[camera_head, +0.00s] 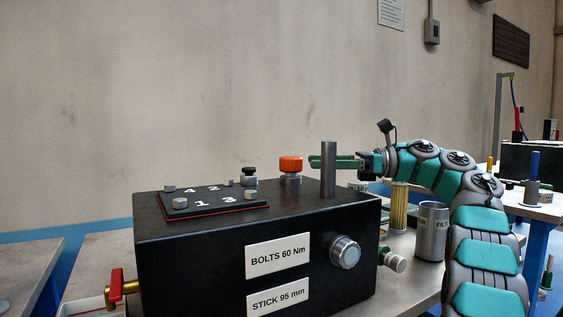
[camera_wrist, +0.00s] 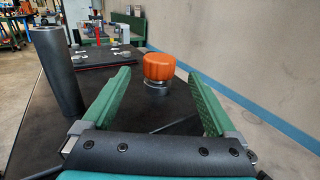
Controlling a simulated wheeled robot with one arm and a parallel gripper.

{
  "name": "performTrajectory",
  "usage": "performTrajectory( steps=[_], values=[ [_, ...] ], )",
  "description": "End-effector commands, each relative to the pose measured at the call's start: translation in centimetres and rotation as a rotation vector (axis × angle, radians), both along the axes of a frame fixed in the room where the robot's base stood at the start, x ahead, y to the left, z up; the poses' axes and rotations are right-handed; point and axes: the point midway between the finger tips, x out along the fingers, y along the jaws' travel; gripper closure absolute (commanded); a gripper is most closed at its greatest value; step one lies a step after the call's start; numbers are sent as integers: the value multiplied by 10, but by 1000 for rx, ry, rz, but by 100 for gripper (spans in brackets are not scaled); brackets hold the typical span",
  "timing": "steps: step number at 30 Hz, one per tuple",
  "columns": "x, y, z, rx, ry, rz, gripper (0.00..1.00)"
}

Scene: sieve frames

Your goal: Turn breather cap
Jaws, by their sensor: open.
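The orange breather cap (camera_head: 291,164) sits on a metal neck on top of the black box (camera_head: 200,262). In the wrist view the cap (camera_wrist: 159,67) is ribbed and upright, ahead of my gripper and between the lines of its two green fingers. My gripper (camera_head: 312,161) comes in level from the right at about the cap's height. In the wrist view my gripper (camera_wrist: 165,85) is open and empty. Its fingertips look short of the cap, with no contact visible. In the head view the grey post partly hides the fingers.
A grey upright post (camera_head: 328,170) stands on the box beside my fingers; it also shows in the wrist view (camera_wrist: 57,72). A small black knob (camera_head: 249,174) and a bolted plate (camera_head: 212,205) lie left of the cap. A grey can (camera_head: 431,232) stands right.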

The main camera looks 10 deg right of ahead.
Motion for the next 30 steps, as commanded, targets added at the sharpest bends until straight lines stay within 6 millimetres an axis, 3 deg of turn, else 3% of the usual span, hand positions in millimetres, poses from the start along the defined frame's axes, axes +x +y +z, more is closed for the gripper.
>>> performTrajectory(
  steps=[15,27,30],
  values=[
    [13,62,1,-2,0,3,7],
    [16,69,0,-1,0,0,7],
    [16,69,0,0,0,0,17]
  ],
)
